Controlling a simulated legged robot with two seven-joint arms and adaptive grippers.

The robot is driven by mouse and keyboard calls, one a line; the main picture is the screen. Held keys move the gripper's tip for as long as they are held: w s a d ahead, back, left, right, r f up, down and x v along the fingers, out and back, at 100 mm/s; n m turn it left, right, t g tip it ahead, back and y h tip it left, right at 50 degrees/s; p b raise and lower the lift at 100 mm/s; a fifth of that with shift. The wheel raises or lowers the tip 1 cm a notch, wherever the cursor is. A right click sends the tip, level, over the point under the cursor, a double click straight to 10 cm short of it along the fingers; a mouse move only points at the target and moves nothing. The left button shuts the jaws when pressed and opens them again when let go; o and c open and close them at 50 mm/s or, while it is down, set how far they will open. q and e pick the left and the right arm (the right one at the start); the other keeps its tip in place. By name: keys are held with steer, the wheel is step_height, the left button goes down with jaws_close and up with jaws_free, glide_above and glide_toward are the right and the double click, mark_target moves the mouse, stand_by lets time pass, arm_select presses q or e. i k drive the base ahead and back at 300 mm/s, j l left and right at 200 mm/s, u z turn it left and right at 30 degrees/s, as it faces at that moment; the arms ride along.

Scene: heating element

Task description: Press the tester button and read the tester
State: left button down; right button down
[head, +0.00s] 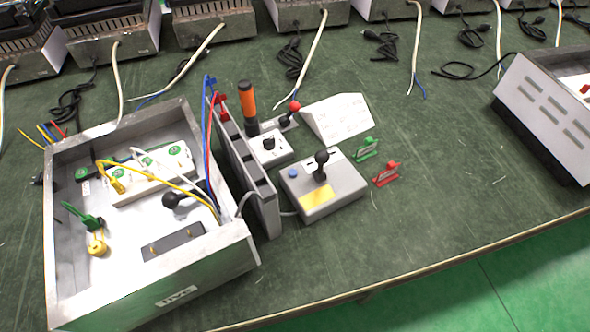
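A grey box-shaped device (338,196), which looks like the tester, lies on the green table near the middle. A blue round button (293,173) is on the left part of its top. A yellow panel (318,198) is on its front part; I cannot make out any reading on it. A black knobbed lever (321,165) stands up from its top. A green clip (367,149) and a red clip (386,173) lie on the table to its right. Neither of my grippers is in view.
An open metal box (247,252) with wires and clips inside stands at left. Beside it are a grey slotted rack (257,190), an orange-handled tool (248,105), a small knobbed box (270,148) and a white sloped block (345,116). The table's right-front area is clear.

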mark_target(293, 172)
steer(key=u, duration=0.5)
steer(key=l+u, duration=0.2)
steer(key=u, duration=0.25)
steer(key=l+u, duration=0.25)
steer(key=u, duration=0.15)
steer(key=l+u, duration=0.2)
steer(key=u, duration=0.25)
steer(key=k+l+u, duration=0.1)
steer(key=u, duration=0.35)
steer(key=k+l+u, duration=0.35)
steer(key=k+l, duration=0.45)
steer(key=l, duration=0.1)
